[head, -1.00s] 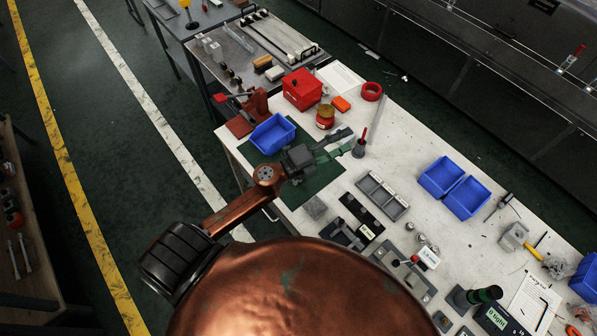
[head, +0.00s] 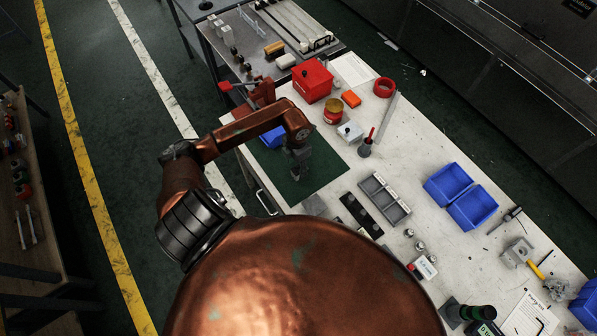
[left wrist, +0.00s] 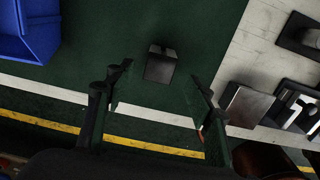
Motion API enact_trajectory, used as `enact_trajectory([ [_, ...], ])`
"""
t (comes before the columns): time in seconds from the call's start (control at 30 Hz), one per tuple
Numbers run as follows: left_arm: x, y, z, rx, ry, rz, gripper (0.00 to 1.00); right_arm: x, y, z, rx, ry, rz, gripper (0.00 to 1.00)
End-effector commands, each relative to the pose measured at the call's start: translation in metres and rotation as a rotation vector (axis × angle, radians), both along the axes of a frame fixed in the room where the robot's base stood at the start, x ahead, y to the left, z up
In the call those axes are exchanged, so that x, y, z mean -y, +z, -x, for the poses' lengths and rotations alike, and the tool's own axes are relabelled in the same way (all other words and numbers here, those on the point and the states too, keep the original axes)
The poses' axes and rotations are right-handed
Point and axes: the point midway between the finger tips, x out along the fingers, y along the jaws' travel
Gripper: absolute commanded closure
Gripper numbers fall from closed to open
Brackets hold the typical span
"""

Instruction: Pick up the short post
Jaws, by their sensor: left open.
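A small dark grey block, which looks like the short post (left wrist: 160,65), shows on the green mat in the left wrist view. It lies between and a little beyond the fingertips of my left gripper (left wrist: 158,80), apart from both. The left gripper is open and empty. In the head view my left gripper (head: 298,172) points down over the green mat (head: 325,165); there I cannot make out the post, which the gripper seems to hide. My right gripper is not in view.
A blue bin (head: 272,136) sits at the mat's far left corner, partly behind my arm. A grey block (left wrist: 246,105) lies near the mat in the left wrist view. A grey divided tray (head: 384,200) and a white box (head: 350,132) stand to the right.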

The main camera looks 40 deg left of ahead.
Motion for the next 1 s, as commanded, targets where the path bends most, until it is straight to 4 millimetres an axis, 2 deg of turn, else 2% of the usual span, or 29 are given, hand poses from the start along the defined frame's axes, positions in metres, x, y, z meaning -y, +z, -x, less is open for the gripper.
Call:
enact_trajectory([
  [0.3,0.001,-0.041,-0.003,0.001,0.001,0.005,0.51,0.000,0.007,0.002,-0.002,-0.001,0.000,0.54],
  [0.43,0.001,-0.053,-0.004,0.002,-0.001,0.005,0.51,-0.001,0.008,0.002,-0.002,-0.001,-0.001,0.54],
  [0.7,0.001,-0.056,-0.004,0.003,-0.005,0.003,0.51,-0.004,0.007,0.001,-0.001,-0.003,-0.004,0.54],
  [1.0,0.001,-0.056,-0.004,0.003,-0.004,0.003,0.72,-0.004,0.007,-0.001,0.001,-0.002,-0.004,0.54],
])
